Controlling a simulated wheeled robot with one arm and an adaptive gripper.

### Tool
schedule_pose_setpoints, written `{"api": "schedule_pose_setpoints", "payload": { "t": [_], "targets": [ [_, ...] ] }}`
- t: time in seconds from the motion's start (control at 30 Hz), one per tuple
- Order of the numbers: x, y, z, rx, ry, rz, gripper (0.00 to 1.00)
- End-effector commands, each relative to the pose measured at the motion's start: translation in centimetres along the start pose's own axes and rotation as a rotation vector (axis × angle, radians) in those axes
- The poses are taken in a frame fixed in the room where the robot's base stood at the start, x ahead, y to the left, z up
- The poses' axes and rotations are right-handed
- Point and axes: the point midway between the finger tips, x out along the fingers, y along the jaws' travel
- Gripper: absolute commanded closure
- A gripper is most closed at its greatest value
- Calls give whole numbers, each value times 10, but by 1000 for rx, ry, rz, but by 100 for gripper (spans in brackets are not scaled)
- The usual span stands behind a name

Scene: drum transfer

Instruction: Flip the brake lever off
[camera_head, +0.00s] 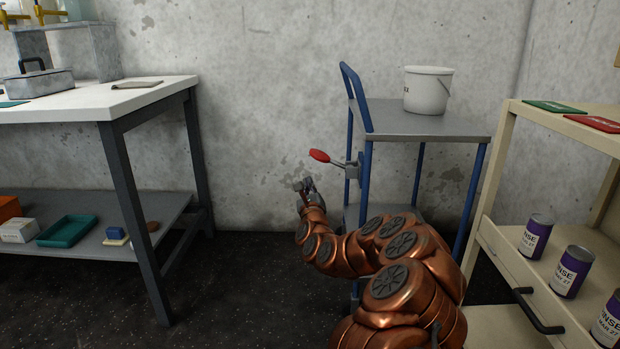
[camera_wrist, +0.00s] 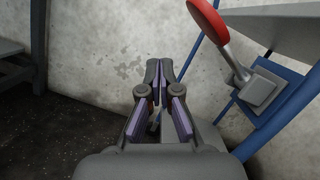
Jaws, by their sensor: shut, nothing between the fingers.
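The brake lever (camera_head: 319,156) has a red paddle-shaped end on a grey metal stem. It is mounted by a grey block on the blue frame of the cart (camera_head: 371,180), and its red end points up and to the left. In the wrist view the lever (camera_wrist: 208,20) is at the upper right, with its grey mount on a blue plate. My gripper (camera_head: 305,186) is below and slightly left of the red end, apart from it. In the wrist view my gripper (camera_wrist: 158,72) is shut and empty.
A white bucket (camera_head: 428,92) stands on the cart's grey top. A workbench (camera_head: 60,112) is on the left. A beige shelf (camera_head: 497,170) with several purple cans is on the right. Open floor lies between bench and cart, before the concrete wall.

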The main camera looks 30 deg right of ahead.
Motion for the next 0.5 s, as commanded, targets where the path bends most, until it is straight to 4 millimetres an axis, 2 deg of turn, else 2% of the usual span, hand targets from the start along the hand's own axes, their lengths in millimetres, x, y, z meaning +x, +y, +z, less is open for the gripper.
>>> {"api": "schedule_pose_setpoints", "payload": {
  "t": [0.5],
  "targets": [
    [-42, 8, 2, -1, 2, 1, 100]
  ]
}}
